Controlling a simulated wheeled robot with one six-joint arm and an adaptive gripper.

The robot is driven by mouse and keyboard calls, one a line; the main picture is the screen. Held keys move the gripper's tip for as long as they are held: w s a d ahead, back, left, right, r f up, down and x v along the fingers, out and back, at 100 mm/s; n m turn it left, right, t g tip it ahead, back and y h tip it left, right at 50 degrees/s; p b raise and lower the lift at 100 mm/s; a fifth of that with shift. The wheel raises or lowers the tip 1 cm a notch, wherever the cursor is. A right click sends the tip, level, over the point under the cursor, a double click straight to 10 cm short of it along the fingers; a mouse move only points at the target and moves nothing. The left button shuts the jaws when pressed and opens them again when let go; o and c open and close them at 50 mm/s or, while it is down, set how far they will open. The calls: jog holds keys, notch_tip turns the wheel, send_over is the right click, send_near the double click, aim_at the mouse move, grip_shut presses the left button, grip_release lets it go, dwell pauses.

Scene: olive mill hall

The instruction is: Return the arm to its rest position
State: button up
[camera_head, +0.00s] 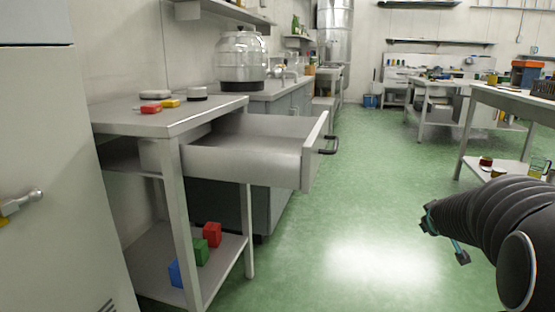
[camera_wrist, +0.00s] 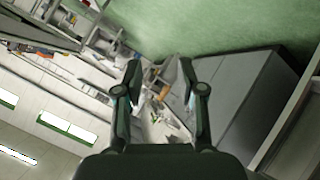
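My arm enters at the right of the head view, dark and ribbed, over the green floor. My gripper shows in the wrist view (camera_wrist: 160,80) with its two fingers spread apart and nothing between them. In the head view the arm's far end hides most of the gripper; only small dark and teal parts show. The wrist view is strongly tilted, with the hall, ceiling lights and grey cabinets behind the fingers.
A metal table (camera_head: 165,122) at left has its drawer (camera_head: 250,162) pulled out, with red, yellow and grey items on top. Red, green and blue blocks (camera_head: 201,251) sit on its lower shelf. A grey cabinet (camera_head: 40,160) stands far left. A worktable (camera_head: 510,100) is at right. The middle floor (camera_head: 365,190) is clear.

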jog(key=s+a+m+g+y+p, duration=0.2)
jog(key=s+a+g+p, duration=0.1)
jog(key=s+a, duration=1)
jog(key=s+a+m+g+y+p, duration=0.25)
jog(key=s+a, duration=0.55)
jog(key=s, duration=0.9)
jog(key=s+a+r+n+p, duration=0.1)
jog(key=s+a+r, duration=0.1)
jog(key=a+r, duration=0.2)
jog(key=shift+s+a+r+n+t+p, duration=0.2)
jog(key=shift+r+n+t+p, duration=0.2)
jog(key=shift+r, duration=0.35)
jog(key=shift+a+y, duration=0.1)
jog(key=shift+y, duration=0.15)
